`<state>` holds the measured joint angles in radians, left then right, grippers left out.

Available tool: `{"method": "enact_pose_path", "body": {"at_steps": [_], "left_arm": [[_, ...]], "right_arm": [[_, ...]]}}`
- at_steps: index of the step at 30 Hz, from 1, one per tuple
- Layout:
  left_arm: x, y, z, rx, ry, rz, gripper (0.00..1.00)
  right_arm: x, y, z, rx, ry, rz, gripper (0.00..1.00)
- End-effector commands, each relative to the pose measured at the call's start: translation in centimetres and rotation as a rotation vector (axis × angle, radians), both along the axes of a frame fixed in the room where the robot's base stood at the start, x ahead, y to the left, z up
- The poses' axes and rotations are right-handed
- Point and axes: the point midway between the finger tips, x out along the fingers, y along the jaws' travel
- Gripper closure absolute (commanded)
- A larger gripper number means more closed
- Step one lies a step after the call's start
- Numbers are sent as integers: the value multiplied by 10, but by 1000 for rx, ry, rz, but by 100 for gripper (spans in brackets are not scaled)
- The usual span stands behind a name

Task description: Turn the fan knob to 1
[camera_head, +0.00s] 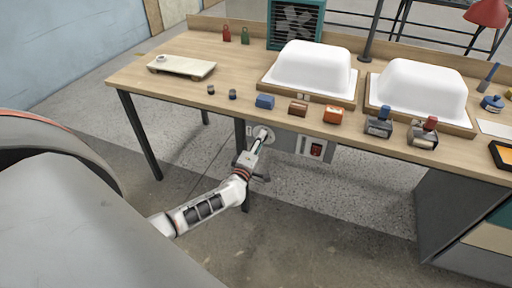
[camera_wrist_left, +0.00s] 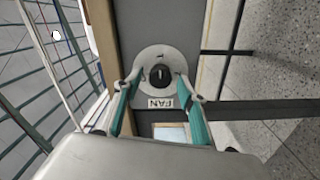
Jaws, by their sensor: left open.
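The fan knob (camera_wrist_left: 160,75) is a small black knob on a round pale dial plate (camera_wrist_left: 161,54), set in a grey panel. A "FAN" label (camera_wrist_left: 160,103) reads upside down in the left wrist view. My left gripper (camera_wrist_left: 159,82) is open, with one teal-backed finger on each side of the knob; I cannot tell whether they touch it. In the head view my left gripper (camera_head: 258,143) is at the pale dial plate (camera_head: 266,132) under the table's front edge, and the knob itself is hidden. The dial's exact setting is too small to read. My right gripper is not in view.
The panel under the wooden table (camera_head: 235,65) also carries a red switch (camera_head: 316,150). A green fan unit (camera_head: 295,24), two white tub shells (camera_head: 313,67) (camera_head: 422,92) and several small blocks and tools stand on top. Table legs stand beside my arm.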

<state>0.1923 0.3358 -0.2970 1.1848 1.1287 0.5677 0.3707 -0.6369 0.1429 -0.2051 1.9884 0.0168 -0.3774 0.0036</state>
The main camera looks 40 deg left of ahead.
Motion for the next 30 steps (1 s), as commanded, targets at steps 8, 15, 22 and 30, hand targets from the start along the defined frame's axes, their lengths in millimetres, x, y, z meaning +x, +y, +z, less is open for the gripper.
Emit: {"method": "enact_pose_path", "body": {"at_steps": [8, 15, 22, 30], "left_arm": [[-40, -10, -3, -3, 4, 0, 59], [-84, -21, -2, -2, 4, -1, 59], [-110, -26, -1, -1, 2, 0, 59], [-114, -28, 0, 0, 1, 0, 59]], "right_arm": [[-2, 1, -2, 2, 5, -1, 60], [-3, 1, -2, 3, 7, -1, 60], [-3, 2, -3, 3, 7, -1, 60], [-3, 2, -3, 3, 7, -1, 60]]}}
